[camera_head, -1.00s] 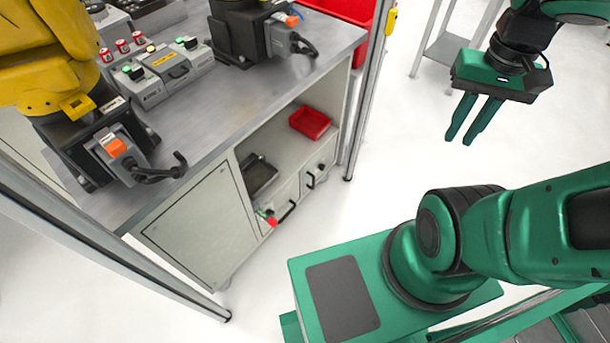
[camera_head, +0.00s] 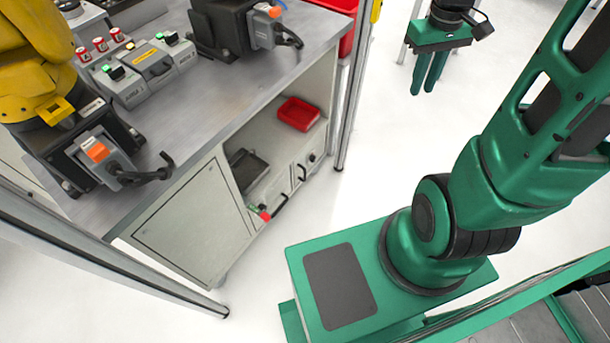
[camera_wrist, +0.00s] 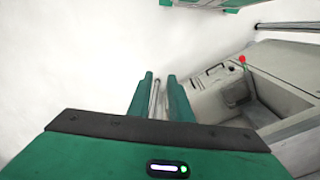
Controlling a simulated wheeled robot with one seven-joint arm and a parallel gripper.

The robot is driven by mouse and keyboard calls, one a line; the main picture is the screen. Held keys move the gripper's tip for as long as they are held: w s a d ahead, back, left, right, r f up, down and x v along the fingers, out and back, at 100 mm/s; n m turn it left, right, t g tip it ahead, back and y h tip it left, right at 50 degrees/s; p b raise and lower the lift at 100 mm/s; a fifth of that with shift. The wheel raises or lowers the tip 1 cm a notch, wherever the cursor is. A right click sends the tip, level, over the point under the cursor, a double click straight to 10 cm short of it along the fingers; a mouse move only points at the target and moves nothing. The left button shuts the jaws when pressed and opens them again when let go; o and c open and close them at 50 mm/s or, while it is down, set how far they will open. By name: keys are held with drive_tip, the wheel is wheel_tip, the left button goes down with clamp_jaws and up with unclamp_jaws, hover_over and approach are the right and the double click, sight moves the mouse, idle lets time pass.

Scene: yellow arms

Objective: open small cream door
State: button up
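Low in the cream cabinet under the workbench are two small cream fronts, each with a black handle. The right one (camera_head: 311,167) has a dark handle and a round dark spot, and the left one (camera_head: 270,199) has a longer handle. Both look shut; I cannot tell for sure which is the small cream door. My gripper (camera_head: 422,90) is green, fingers pointing down, to the right of the cabinet and apart from it. In the wrist view, its two fingers (camera_wrist: 160,76) have an empty gap between them, and the cabinet fronts (camera_wrist: 208,88) lie to their right.
A larger cream door panel (camera_head: 195,220) is shut on the cabinet's left. A red bin (camera_head: 298,113) and a dark tray (camera_head: 245,168) sit on the open shelf. A metal post (camera_head: 350,100) stands by the cabinet's right corner. Open white floor lies right of it.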

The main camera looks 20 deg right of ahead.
drive_tip(key=w+f+n, duration=0.5)
drive_tip(key=w+f, duration=0.7)
drive_tip(key=w, duration=0.1)
drive_tip(key=n+t+y, duration=0.2)
drive_tip(key=n+y, duration=0.3)
drive_tip(key=n, duration=0.5)
hover_over(305, 180)
drive_tip(key=d, duration=0.4)
wheel_tip(305, 180, down, 44)
drive_tip(key=x, duration=0.7)
drive_tip(key=s+x, duration=0.1)
drive_tip(key=x, duration=0.2)
drive_tip(key=shift+w+a+f, duration=0.1)
drive_tip(key=shift+w+f, duration=0.05)
drive_tip(key=shift+f, duration=0.3)
clamp_jaws()
